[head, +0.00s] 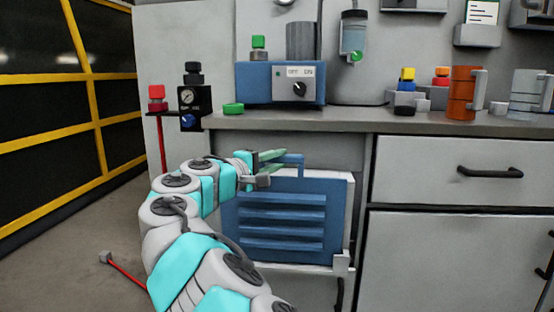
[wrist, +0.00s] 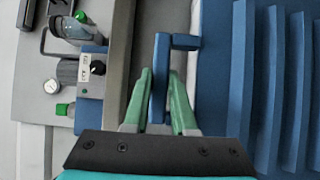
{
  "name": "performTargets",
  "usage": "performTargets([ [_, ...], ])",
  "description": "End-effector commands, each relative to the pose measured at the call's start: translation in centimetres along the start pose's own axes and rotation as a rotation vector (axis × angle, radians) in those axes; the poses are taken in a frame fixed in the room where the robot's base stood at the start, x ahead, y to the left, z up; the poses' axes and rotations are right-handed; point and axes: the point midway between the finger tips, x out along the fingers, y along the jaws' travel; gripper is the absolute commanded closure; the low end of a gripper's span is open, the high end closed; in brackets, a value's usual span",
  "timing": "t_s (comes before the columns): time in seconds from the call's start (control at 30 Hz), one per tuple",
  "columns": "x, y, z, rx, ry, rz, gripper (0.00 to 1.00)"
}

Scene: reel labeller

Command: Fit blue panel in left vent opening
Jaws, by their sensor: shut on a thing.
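The blue panel (head: 283,241) has several horizontal louvres and stands upright, roughly facing the head camera, below the counter. Its handle (head: 296,159) sticks up from its top edge. My gripper (head: 268,160) reaches in from the left, and its green fingers lie on both sides of the handle. The wrist view shows the handle (wrist: 159,75) between the fingers, with the panel's louvres (wrist: 268,70) to the right. The gripper is shut on the handle. The left vent opening cannot be made out; the panel and my arm cover much of that area.
A white frame (head: 343,262) shows behind the panel's right and lower edges; whether they touch is unclear. A grey counter (head: 350,121) carrying a blue control box (head: 280,85) overhangs the panel. A drawer (head: 455,172) stands right. Open floor (head: 70,245) lies left.

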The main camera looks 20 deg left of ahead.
Motion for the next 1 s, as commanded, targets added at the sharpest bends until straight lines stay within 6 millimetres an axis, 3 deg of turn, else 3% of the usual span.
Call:
performTargets([
  [0.3, -0.03, -0.02, 0.01, 0.001, 0.001, 0.002, 1.00],
  [0.33, -0.04, -0.02, 0.00, 0.001, 0.001, 0.002, 0.73],
  [0.63, -0.03, -0.09, 0.00, 0.001, 0.001, 0.001, 0.40],
  [1.0, -0.98, -0.08, -0.08, 0.001, 0.002, 0.001, 0.40],
])
